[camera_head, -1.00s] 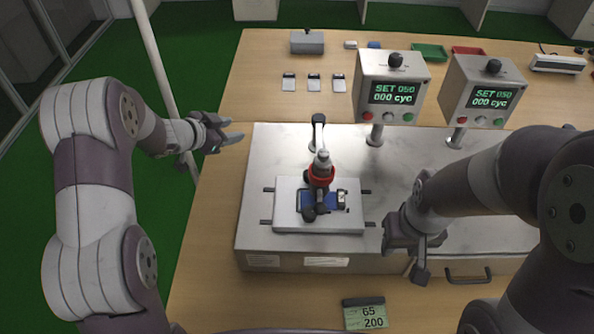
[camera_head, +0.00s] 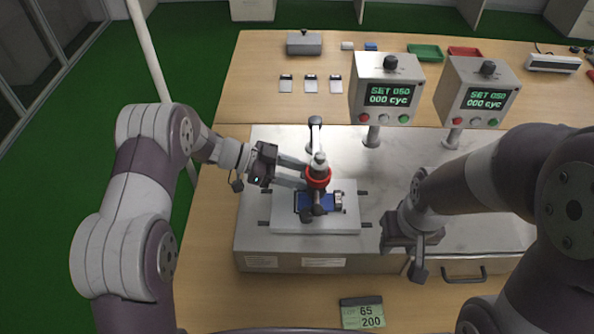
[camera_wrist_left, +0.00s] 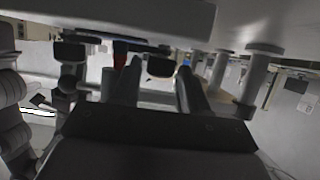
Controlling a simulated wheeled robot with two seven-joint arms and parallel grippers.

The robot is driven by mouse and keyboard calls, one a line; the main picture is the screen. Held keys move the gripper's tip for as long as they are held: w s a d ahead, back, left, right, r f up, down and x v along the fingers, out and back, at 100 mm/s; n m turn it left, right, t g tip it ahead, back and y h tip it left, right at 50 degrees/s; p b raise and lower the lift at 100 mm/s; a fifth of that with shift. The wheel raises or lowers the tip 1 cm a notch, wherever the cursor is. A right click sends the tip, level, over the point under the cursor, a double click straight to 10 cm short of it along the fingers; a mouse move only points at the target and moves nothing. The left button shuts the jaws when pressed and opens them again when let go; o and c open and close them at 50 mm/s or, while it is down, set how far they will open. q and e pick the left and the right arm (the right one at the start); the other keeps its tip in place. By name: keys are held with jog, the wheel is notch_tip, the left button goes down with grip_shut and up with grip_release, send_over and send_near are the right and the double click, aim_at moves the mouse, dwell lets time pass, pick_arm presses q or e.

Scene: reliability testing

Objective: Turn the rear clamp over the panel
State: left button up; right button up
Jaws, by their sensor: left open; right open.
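A blue panel (camera_head: 303,203) lies on a pale plate (camera_head: 343,221) in the head view. A test head with a red ring (camera_head: 318,176) stands over it. Dark clamp-like parts (camera_head: 318,210) sit at the panel; I cannot tell which is the rear clamp, as the test head and left fingers cover part of that area. My left gripper (camera_head: 306,177) is open, its fingers pointing right, close to the red ring's left side; contact cannot be told. In the left wrist view its two fingers are apart, with a dark knob (camera_wrist_left: 160,66) beyond them. My right gripper (camera_head: 412,256) is open and empty, right of the plate.
Two control boxes (camera_head: 384,92) (camera_head: 476,92) on posts stand behind right. A grey post with a dark arm (camera_head: 315,124) rises behind the plate. A counter card (camera_head: 362,313) lies at the front.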

pick_arm(q)
jog(key=shift+d+f, duration=0.1)
jog(key=shift+d, duration=0.1)
jog(key=c, duration=0.8)
jog(key=shift+o, duration=0.2)
